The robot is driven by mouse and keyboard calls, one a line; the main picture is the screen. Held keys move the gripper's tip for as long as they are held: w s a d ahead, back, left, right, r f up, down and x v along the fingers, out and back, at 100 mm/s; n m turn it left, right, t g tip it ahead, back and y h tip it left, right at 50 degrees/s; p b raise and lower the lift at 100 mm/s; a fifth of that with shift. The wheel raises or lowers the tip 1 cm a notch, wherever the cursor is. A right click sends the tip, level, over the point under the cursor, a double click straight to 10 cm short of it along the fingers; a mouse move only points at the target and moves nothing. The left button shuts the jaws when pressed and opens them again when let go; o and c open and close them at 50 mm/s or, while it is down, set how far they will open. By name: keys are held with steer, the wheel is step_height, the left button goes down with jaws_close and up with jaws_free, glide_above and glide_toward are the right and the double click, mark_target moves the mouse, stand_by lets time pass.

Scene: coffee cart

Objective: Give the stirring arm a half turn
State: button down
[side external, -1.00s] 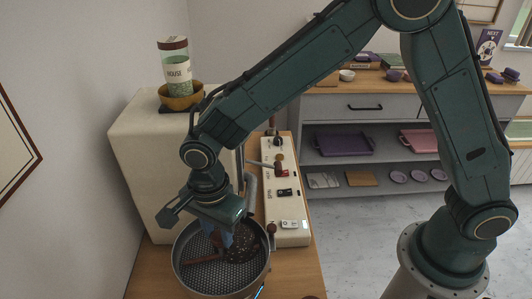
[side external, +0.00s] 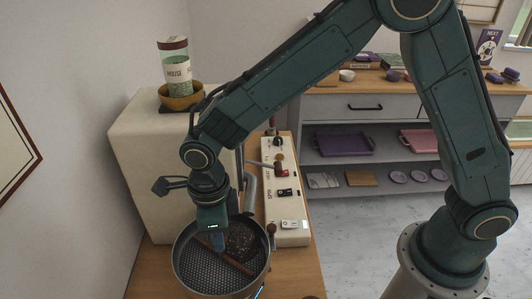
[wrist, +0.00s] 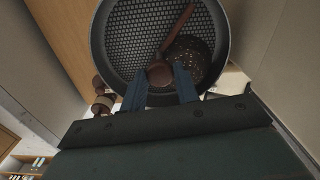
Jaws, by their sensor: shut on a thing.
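The stirring arm (side external: 236,265) is a reddish-brown bar lying across a round dark pan with a perforated floor (side external: 196,275). In the side view it slants from upper left to lower right. In the wrist view the arm (wrist: 178,27) runs up and right from a round brown knob (wrist: 160,73). My gripper (side external: 217,243) reaches down into the pan from above. Its blue fingers (wrist: 160,84) stand on either side of the knob and are shut on it. In the side view the fingers partly hide the arm's held end.
A dark speckled round patch (side external: 241,239) lies on the pan's floor, right of my fingers. A cream control panel with switches (side external: 284,192) stands behind and right of the pan. A tall cream housing (side external: 140,150) carries a bowl (side external: 181,100) and a green-filled jar (side external: 175,72).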

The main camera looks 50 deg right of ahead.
steer(key=shift+m, duration=0.5)
steer(key=c, duration=1.1)
jaws_free()
steer(key=shift+o, duration=0.2)
step_height(320, 180, up, 14)
